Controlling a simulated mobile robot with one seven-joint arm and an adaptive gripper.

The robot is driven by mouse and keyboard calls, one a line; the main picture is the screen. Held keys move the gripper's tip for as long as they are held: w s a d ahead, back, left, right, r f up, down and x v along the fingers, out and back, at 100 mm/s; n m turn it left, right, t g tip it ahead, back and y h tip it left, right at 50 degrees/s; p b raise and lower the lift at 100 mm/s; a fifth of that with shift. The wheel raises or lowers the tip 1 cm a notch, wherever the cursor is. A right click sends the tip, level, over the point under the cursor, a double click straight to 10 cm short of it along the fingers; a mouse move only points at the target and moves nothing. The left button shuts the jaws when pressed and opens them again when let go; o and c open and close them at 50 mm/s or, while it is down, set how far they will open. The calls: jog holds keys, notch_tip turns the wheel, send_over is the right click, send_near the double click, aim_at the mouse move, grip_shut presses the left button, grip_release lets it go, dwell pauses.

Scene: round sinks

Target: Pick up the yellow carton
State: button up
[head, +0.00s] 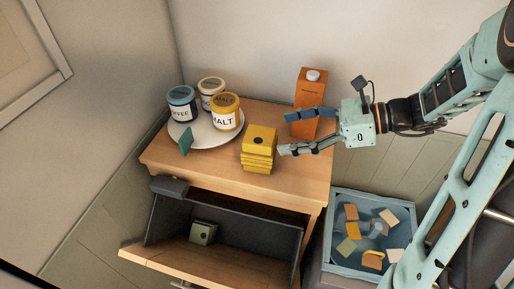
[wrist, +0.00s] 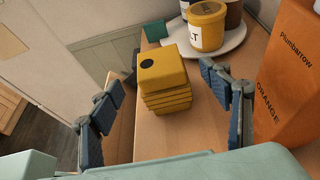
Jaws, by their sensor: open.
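The yellow carton (head: 258,140) stands upright near the middle of the wooden cabinet top (head: 225,172). It has a dark round spot on its top and ridged lower sides. In the wrist view the yellow carton (wrist: 165,75) appears ahead, between the two blue-padded fingers. My gripper (head: 287,133) is open and empty, just right of the carton in the head view. The fingers point toward it, and I see no clear contact.
An orange carton (head: 308,92) stands close behind my gripper. A white plate (head: 205,143) holds several canisters and a green piece. Below, an open drawer (head: 262,232) contains a small green box (head: 203,232). A blue crate (head: 335,232) of blocks sits lower right.

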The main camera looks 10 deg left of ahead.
aim_at(265, 136)
jog(key=p+x, duration=0.1)
jog(key=x, duration=0.7)
jog(key=shift+f, duration=0.1)
jog(key=c, duration=1.2)
jog(key=shift+c, duration=0.2)
